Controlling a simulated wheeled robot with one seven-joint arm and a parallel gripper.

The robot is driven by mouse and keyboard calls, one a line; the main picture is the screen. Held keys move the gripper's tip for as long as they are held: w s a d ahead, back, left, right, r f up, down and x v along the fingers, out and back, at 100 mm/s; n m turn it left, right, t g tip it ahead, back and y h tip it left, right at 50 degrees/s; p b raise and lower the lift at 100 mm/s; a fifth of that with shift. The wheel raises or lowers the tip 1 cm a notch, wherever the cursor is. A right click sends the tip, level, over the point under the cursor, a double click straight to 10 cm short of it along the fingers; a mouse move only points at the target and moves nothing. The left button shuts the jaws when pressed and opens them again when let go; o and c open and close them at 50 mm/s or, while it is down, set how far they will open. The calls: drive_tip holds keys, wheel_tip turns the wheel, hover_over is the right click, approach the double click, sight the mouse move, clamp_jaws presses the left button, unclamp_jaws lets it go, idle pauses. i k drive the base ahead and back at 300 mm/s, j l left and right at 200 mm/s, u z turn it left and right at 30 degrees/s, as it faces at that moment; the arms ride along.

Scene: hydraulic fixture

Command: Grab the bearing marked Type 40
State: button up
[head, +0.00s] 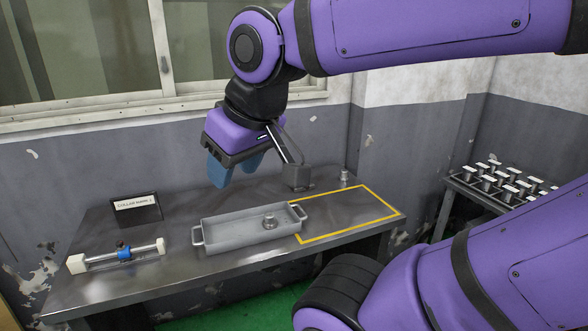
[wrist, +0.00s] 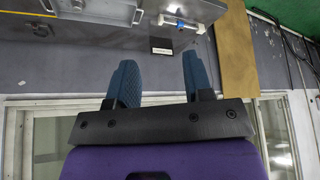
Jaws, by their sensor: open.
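Several small metal parts with white labels (head: 505,186) stand on a rack at the far right in the head view; the labels are too small to read, so I cannot tell which is Type 40. One round flanged metal part (head: 269,221) sits inside the grey tray (head: 225,237). Another small metal part (head: 344,177) stands at the back of the table, by the yellow outline. My gripper (head: 234,172) hangs above the back of the table, behind the tray, blue fingers apart and empty. In the wrist view, the gripper (wrist: 158,62) has nothing between its fingers.
A shaft (head: 145,248) with a blue collar lies at the table's left, with a small sign (head: 136,208) behind it. A yellow outline (head: 345,230) marks a mostly bare area right of the tray. The wall and window are close behind my gripper.

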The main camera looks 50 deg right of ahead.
sight(344, 175)
drive_tip(key=z, duration=1.85)
drive_tip(key=i+l+u, duration=0.1)
drive_tip(key=u, duration=0.6)
drive_tip(key=i+l+u, duration=0.25)
drive_tip(key=l, duration=0.25)
drive_tip(key=l+u, duration=0.3)
drive_tip(key=l, duration=0.25)
drive_tip(key=l+u, duration=0.25)
drive_tip(key=l, duration=1)
drive_tip(key=i+l, duration=0.1)
drive_tip(key=l, duration=0.6)
drive_tip(key=i+j+u, duration=0.05)
